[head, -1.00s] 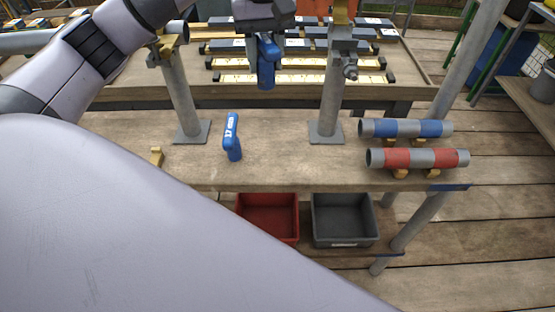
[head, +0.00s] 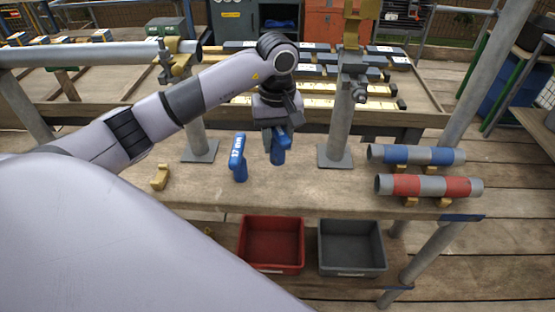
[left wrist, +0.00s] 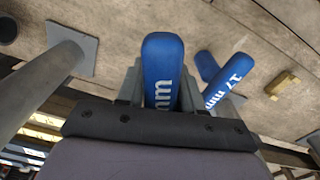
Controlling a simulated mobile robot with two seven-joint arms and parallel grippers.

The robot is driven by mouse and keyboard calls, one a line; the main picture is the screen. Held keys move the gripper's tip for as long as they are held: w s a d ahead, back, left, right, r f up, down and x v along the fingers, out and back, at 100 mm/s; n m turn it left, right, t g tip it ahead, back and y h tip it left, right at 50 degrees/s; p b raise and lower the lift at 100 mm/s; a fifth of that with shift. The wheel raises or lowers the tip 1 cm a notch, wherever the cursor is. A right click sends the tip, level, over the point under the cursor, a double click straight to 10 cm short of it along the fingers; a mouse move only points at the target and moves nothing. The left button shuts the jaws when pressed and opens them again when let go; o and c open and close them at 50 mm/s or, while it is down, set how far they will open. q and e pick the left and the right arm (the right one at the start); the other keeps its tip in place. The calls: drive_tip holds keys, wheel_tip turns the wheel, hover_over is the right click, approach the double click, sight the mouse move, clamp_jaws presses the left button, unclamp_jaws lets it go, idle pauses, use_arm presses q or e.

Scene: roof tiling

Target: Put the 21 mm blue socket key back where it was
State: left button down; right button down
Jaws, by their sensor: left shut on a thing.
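My left gripper (head: 278,130) is shut on a blue socket key (head: 279,151), low over the wooden bench (head: 310,185). The held key also shows between the fingers in the left wrist view (left wrist: 162,68); its label reads "mm" but the number is hidden. Whether its lower end touches the bench, I cannot tell. A second blue key, marked 17 mm (head: 238,157), stands on the bench just left of the held key, apart from it. It also shows in the left wrist view (left wrist: 231,82). My right gripper is not in view.
Upright scaffold posts (head: 341,125) with base plates flank the keys. Blue-banded (head: 417,155) and red-banded (head: 430,186) tubes lie at right. A small yellow block (head: 160,177) sits at left. A red bin (head: 272,244) and a grey bin (head: 351,247) stand below.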

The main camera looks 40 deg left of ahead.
use_arm(q)
wheel_tip(320, 180, down, 6)
drive_tip(key=shift+r, duration=0.1)
idle(0.4)
drive_tip(key=shift+f, duration=0.2)
drive_tip(key=shift+f, duration=0.15)
drive_tip(key=c, duration=0.7)
unclamp_jaws()
